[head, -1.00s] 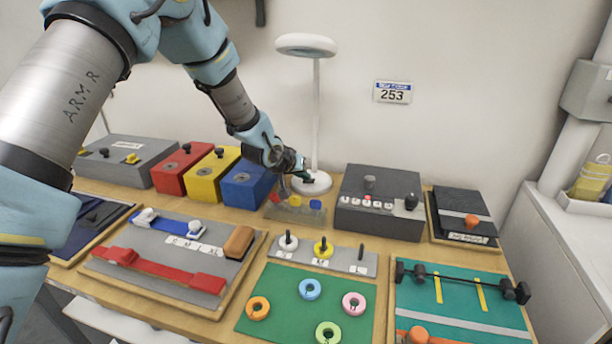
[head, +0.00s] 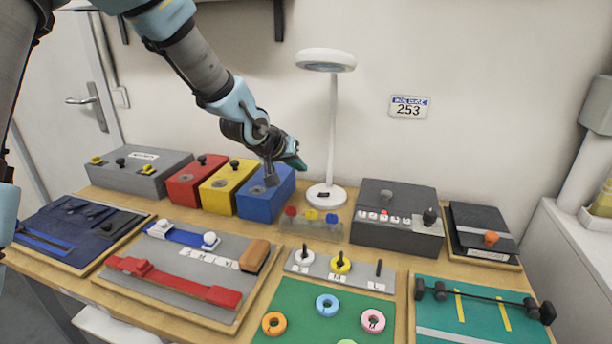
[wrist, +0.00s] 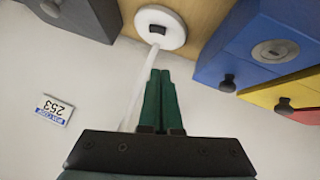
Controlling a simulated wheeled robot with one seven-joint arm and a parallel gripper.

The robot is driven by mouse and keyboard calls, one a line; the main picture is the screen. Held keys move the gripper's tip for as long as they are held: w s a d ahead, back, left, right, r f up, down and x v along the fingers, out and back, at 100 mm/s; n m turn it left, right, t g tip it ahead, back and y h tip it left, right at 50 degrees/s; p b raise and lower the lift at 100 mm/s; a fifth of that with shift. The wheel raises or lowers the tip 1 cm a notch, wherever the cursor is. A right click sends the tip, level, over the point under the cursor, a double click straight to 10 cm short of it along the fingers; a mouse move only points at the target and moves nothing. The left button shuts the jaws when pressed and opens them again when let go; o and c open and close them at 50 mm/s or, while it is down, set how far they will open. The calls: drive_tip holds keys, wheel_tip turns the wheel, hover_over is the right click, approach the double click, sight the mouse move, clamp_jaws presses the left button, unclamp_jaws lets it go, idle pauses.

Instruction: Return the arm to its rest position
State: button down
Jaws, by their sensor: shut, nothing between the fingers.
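My gripper (head: 296,163) hangs in the air above the blue box (head: 266,194) and left of the white lamp (head: 326,193) in the head view. Its green fingers (wrist: 161,103) are together and empty in the wrist view. There they point toward the lamp's round base (wrist: 161,27), apart from it. My arm reaches in from the upper left of the head view.
Red (head: 194,181) and yellow (head: 227,186) boxes stand left of the blue one. A dark grey box (head: 385,234) with knobs stands right of the lamp. A green board (head: 298,296) with rings lies in front. A shelf edge (head: 279,20) shows above.

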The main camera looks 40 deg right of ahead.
drive_tip(key=shift+s+a+r, duration=0.1)
drive_tip(key=shift+a+r, duration=0.2)
idle(0.4)
